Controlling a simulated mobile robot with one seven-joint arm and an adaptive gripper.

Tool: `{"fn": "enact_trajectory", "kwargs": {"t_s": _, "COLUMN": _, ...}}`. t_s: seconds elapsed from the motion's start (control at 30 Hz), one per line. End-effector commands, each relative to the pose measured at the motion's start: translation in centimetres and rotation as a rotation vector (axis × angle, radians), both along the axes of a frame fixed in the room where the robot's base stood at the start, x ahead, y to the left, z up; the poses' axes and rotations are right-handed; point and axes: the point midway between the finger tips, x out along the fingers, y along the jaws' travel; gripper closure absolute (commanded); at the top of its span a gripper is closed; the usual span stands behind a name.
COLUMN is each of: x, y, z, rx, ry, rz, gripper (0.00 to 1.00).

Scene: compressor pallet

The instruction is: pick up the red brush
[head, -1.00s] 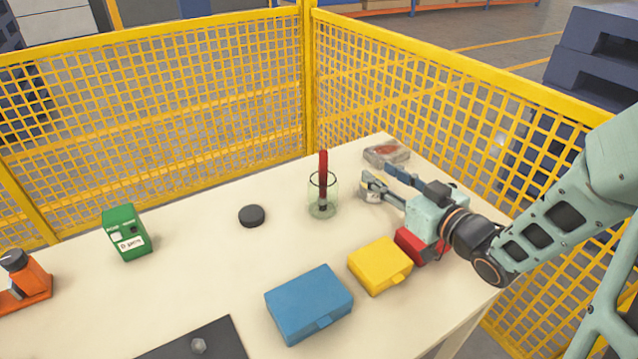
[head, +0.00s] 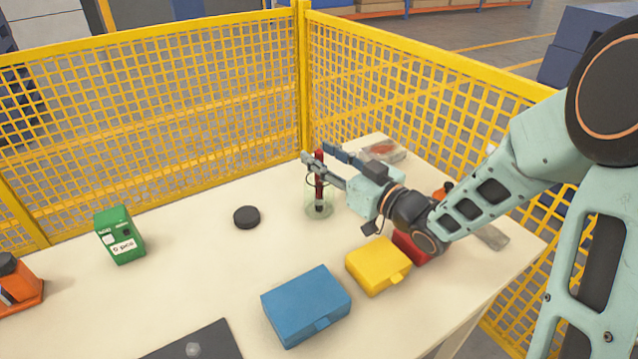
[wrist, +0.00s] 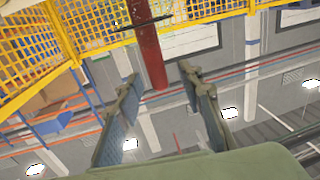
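The red brush (head: 319,189) stands upright, handle up, in a clear glass jar (head: 328,209) near the back of the table. My gripper (head: 317,154) is open at the top of the brush, its fingers pointing toward the back left. In the wrist view, the red handle (wrist: 147,45) reaches down to the gap between the two open fingertips (wrist: 159,74). No closed grip on the handle shows. The lower part of the brush is seen through the glass.
A black puck (head: 246,217) lies left of the jar. A green box (head: 120,236), a blue case (head: 306,306) and a yellow case (head: 378,266) stand on the table (head: 190,270). A red case (head: 411,245) is partly under my arm. Yellow mesh fence (head: 200,130) stands behind.

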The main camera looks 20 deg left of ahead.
Motion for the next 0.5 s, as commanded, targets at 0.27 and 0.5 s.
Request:
{"fn": "enact_trajectory", "kwargs": {"t_s": 0.27, "x": 0.65, "y": 1.02, "z": -0.01, "rx": 0.001, "ry": 0.001, "rz": -0.001, "gripper": 0.65}}
{"fn": "enact_trajectory", "kwargs": {"t_s": 0.5, "x": 0.64, "y": 0.99, "z": 0.01, "rx": 0.0, "ry": 0.0, "rz": -0.001, "gripper": 0.83}}
